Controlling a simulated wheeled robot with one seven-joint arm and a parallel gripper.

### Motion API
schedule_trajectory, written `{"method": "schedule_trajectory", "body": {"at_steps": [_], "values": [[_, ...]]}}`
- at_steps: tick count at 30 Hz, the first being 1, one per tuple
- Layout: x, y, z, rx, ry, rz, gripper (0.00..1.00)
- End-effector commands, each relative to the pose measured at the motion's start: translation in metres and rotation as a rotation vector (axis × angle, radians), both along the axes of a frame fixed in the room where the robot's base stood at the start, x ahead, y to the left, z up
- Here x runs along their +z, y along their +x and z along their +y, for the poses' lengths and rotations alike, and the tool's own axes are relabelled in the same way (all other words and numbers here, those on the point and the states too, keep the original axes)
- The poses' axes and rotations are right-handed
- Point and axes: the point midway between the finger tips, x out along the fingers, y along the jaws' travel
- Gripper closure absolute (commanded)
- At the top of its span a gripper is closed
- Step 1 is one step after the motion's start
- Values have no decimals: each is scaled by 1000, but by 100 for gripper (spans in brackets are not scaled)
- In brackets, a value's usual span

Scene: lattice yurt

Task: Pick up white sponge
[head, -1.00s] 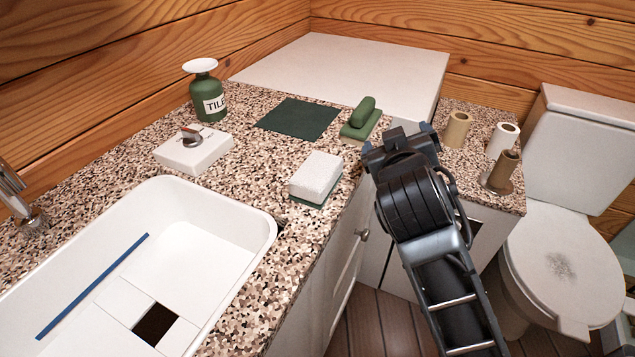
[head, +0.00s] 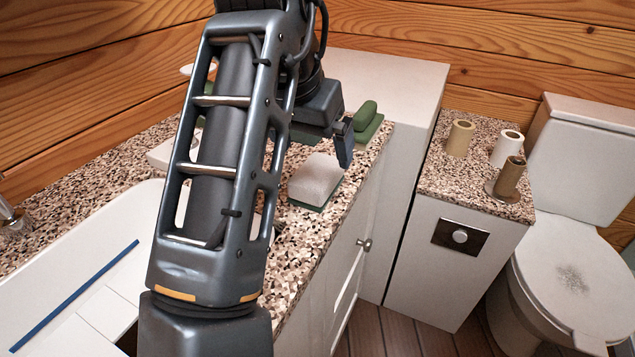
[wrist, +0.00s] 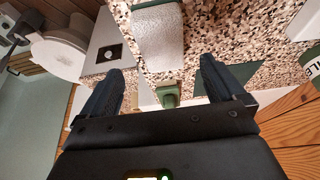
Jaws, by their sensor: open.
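The white sponge (head: 315,178) is a pale block with a green underside, lying on the speckled counter near its front edge. In the wrist view the sponge (wrist: 158,38) is at the top centre, beyond the fingertips and between their lines. My gripper (wrist: 161,68) is open and empty, its two dark fingers spread wide. In the head view one finger hangs just behind and above the sponge, apart from it as far as I can tell. My arm hides the other finger and part of the counter.
A white sink (head: 60,262) is at left, partly behind my arm. Several rolls, including a tan one (head: 460,138), stand on the right-hand ledge by the toilet (head: 565,250). The counter's front edge is close to the sponge.

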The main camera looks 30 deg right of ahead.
Motion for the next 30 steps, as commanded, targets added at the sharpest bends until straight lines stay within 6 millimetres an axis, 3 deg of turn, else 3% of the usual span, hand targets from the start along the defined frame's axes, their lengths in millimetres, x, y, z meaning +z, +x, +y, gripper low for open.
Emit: {"method": "schedule_trajectory", "body": {"at_steps": [11,19,30], "values": [[-32,7,-7,-1,9,7,4],[-66,16,-17,-1,8,6,4],[-72,18,-19,-1,9,3,4]]}}
